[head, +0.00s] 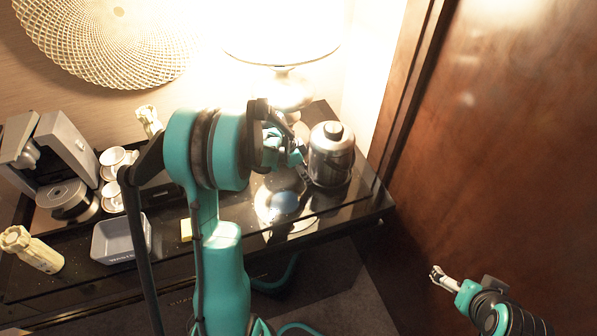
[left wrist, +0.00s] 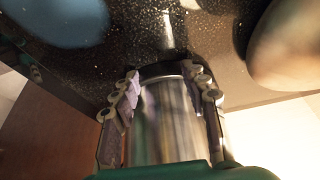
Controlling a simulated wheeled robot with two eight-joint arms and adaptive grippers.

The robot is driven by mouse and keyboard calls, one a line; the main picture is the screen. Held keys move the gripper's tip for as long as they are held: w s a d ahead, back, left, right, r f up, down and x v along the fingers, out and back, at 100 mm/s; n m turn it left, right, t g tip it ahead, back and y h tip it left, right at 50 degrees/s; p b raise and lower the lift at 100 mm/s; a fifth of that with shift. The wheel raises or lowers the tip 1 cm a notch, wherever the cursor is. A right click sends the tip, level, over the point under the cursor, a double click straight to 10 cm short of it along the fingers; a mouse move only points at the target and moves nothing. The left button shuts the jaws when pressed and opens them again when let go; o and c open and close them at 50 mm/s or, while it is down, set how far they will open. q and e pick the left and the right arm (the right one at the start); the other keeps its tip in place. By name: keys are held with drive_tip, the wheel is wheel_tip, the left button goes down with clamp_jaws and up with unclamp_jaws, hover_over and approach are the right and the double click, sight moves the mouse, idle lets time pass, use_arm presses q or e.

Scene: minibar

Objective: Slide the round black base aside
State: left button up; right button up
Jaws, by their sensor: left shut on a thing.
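A shiny metal pot (head: 330,163) with a black lid knob stands upright at the right end of the dark counter. My left gripper (head: 300,160) is at its left side. In the left wrist view my left gripper (left wrist: 160,110) has its two fingers on either side of the metal body (left wrist: 168,115), shut on it. A black ring (left wrist: 165,70) shows at the body's far end, against the counter; I cannot tell whether this is a separate round base. My right gripper (head: 437,274) is away from the counter, at lower right; its fingers are too small to judge.
A round blue-grey patch (head: 285,202) lies left of the pot, perhaps a reflection. A lamp (head: 290,90) stands behind. A grey tray (head: 112,247), cups (head: 113,158) and a coffee machine (head: 72,150) are at left. A brown wooden panel (head: 490,150) bounds the right.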

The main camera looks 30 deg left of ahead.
use_arm(q)
drive_tip(key=shift+s+d+f, duration=0.15)
drive_tip(key=shift+d, duration=0.35)
drive_tip(key=shift+s+d+f, duration=0.1)
drive_tip(key=shift+d+f, duration=0.05)
drive_tip(key=shift+d, duration=0.35)
use_arm(e)
drive_tip(key=shift+s+d+f, duration=0.15)
drive_tip(key=shift+s, duration=0.2)
use_arm(q)
drive_tip(key=o, duration=1.4)
drive_tip(key=shift+w+f, duration=0.1)
drive_tip(key=shift+w, duration=0.3)
drive_tip(key=shift+s, duration=0.1)
use_arm(e)
drive_tip(key=shift+w, duration=0.25)
use_arm(q)
drive_tip(key=shift+a, duration=0.1)
